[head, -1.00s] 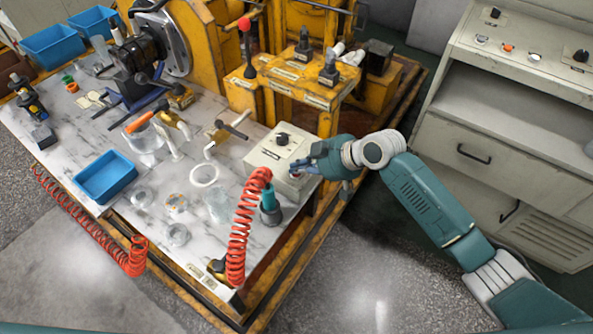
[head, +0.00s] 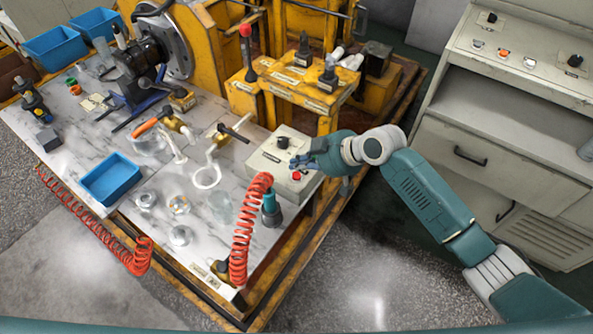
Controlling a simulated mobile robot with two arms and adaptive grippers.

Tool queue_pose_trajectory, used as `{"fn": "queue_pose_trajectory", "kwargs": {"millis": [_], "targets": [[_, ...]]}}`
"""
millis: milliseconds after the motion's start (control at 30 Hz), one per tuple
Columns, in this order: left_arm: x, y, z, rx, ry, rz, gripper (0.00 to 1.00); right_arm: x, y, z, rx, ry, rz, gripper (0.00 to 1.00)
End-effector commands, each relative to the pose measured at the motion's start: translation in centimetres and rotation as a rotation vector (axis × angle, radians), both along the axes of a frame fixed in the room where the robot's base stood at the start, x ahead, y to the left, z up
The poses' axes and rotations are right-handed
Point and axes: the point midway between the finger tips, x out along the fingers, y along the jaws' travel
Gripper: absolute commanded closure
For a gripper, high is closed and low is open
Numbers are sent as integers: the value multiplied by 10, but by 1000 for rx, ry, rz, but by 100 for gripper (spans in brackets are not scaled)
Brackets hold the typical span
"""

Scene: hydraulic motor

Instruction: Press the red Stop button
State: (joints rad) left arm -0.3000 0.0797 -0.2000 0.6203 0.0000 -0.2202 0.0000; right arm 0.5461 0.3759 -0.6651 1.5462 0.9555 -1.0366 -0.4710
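The red Stop button (head: 296,177) sits on the front right part of a grey control box (head: 268,163), on the right edge of the marble table. A black knob (head: 283,142) is on the same box. My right gripper (head: 300,163) reaches in from the right over the box, its fingertips just behind the red button in the picture. The fingers look small and dark, and I cannot tell whether they are open or shut, or whether they touch the box. My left gripper is not in view.
A red coiled hose (head: 242,235) and a teal tool (head: 271,208) stand close in front of the box. Yellow machinery (head: 300,80) with levers rises behind it. A grey cabinet (head: 510,150) stands at the right. Blue bins (head: 110,178) are at the left.

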Motion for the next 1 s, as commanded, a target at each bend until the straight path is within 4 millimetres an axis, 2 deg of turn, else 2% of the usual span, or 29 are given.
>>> {"fn": "queue_pose_trajectory", "kwargs": {"millis": [33, 267, 1000], "targets": [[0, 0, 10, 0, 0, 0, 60, 0, 0, 11, 0, 0, 0, 100], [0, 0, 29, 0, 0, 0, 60, 0, 0, 31, 0, 0, 0, 100], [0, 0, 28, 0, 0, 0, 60, 0, 0, 31, 0, 0, 0, 100]]}}
